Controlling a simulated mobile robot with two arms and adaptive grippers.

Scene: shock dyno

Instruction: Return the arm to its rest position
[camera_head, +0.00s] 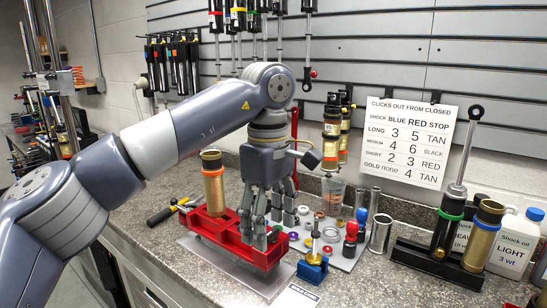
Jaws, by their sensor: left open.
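My left arm (190,125) reaches in from the left across the bench. My left gripper (268,228) points down with its fingers apart, over and in front of the red fixture (215,225) on the counter. The fingers hide part of the fixture, so I cannot tell whether they touch it. A gold cylinder (212,185) stands upright at the left end of the fixture. My right gripper is not in view.
A blue block with a gold-topped part (313,268) stands close right of the gripper. Small parts and a clear cup (333,190) lie behind it. A black stand with a shock (440,250) and white oil bottles (515,245) are at right. Tools hang on the slatted wall (390,45).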

